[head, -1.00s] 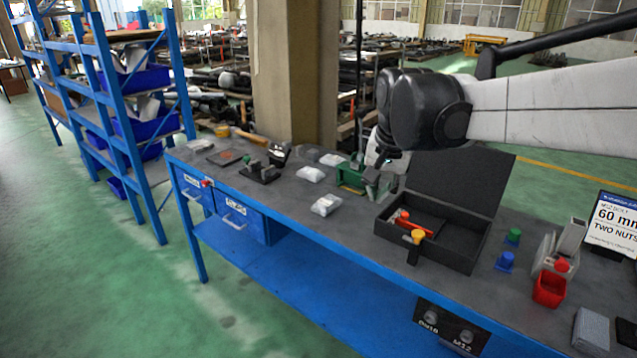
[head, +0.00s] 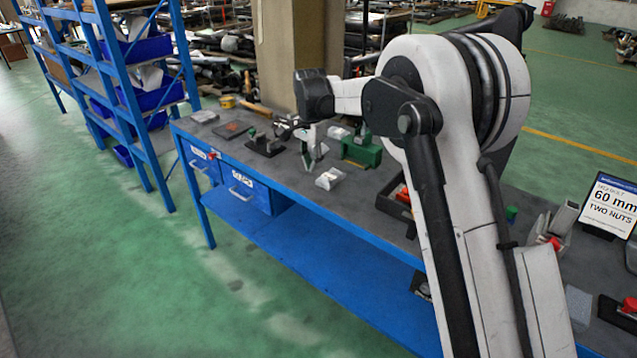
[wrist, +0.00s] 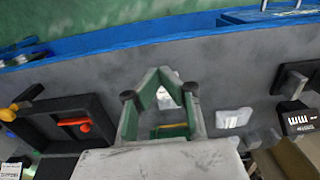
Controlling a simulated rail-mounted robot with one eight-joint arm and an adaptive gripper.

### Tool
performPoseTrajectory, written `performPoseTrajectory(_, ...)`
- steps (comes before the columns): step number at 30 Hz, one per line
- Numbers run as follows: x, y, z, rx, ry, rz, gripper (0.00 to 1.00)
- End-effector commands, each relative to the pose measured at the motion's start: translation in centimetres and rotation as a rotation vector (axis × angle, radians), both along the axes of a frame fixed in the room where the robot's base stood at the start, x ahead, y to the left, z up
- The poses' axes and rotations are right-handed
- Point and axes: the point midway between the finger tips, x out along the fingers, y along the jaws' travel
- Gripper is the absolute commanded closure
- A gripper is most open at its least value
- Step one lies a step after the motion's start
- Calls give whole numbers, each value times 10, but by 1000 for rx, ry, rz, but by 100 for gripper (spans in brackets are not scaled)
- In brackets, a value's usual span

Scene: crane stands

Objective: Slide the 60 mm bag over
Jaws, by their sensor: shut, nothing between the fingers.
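Several clear bags with pale contents lie on the grey bench. One bag (head: 330,178) lies near the front edge, and another (head: 338,132) lies farther back. I cannot read a size on any bag. My gripper (head: 309,166) is shut and empty, pointing down behind and left of the front bag; whether it touches the bench is unclear. In the wrist view my gripper's green-lined fingers (wrist: 160,70) meet at the tips. A pale bag (wrist: 172,90) shows partly through the gap between them, and another bag (wrist: 233,118) lies to their right.
A green block (head: 362,150) stands right of the bags. Dark stands (head: 265,143) are to the left. A sign (head: 608,205) reads 60 mm, two nuts. Bare bench lies along the front edge.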

Motion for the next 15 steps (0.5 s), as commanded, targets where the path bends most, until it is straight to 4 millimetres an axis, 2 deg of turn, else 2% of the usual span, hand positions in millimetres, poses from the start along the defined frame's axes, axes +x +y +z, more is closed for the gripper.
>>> performPoseTrajectory(8,3,5,-21,-3,9,-10,100)
performPoseTrajectory(15,3,5,-63,-3,8,-9,100)
